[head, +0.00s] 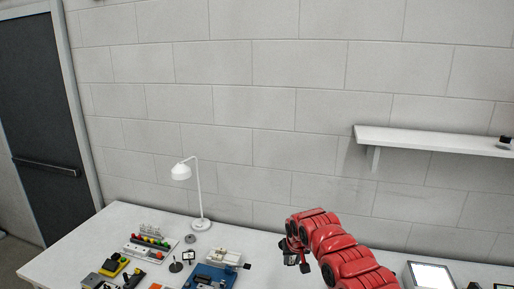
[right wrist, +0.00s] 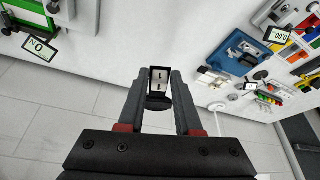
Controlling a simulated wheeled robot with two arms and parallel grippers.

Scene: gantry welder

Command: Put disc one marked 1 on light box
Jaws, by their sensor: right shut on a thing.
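My right gripper (head: 298,259) hangs in front of the wall, above the back of the white table. In the right wrist view the right gripper (right wrist: 158,92) is shut on a small dark piece, disc one (right wrist: 158,103), with a white label carrying "1"-like marks between the fingertips. It is held clear of the table. The light box (head: 432,276), a bright white panel with a dark frame, lies on the table at the lower right of the head view, right of my right arm and apart from the gripper. My left gripper is not in view.
A white lamp (head: 199,224) stands on the table (head: 118,220) left of the gripper. Blue (head: 214,277) and white devices with coloured parts crowd the table's left. A wall shelf (head: 432,141) juts out at the right. A small readout (right wrist: 40,47) shows in the right wrist view.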

